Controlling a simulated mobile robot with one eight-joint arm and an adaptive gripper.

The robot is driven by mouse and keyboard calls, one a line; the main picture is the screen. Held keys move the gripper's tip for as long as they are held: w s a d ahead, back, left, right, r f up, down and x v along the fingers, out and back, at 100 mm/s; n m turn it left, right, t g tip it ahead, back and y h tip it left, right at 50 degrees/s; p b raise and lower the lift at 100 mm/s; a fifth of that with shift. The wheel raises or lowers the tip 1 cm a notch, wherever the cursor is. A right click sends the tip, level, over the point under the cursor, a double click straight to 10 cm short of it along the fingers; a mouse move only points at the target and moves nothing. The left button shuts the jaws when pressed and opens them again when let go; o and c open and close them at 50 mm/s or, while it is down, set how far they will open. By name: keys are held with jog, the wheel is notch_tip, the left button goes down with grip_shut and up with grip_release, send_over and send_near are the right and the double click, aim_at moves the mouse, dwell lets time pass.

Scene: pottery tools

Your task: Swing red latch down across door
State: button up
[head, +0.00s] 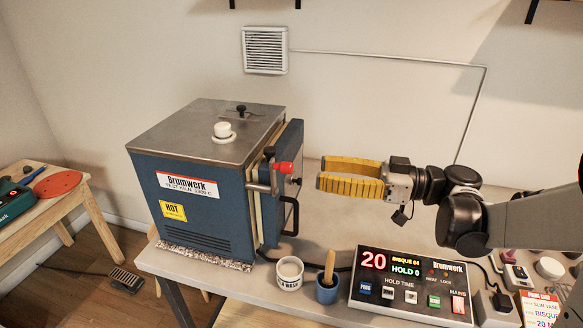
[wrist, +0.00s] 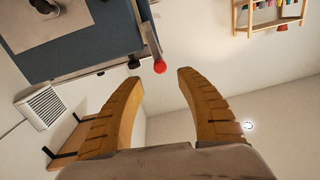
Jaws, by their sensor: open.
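The blue kiln (head: 200,200) stands on the table, with its door (head: 283,190) on its right side. The red latch knob (head: 283,168) is at the upper part of the door edge, on a metal bar. The knob also shows in the wrist view (wrist: 160,66), just beyond and between the fingertips. My gripper (head: 320,182) has yellow fingers, is open and empty, and points left at the latch from a short way to the right. In the wrist view, my gripper (wrist: 158,76) has its fingers apart, and nothing is between them. A black door handle (head: 291,216) is below the knob.
A white cup (head: 289,272), a blue pot with a wooden tool (head: 327,288) and a control box (head: 411,285) reading 20 stand along the table front. A wall vent (head: 265,50) is behind. The space between gripper and door looks clear.

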aim_at(288, 168)
jog(key=b+x, duration=0.1)
jog(key=x, duration=0.7)
jog(key=shift+w, duration=0.1)
grip_shut()
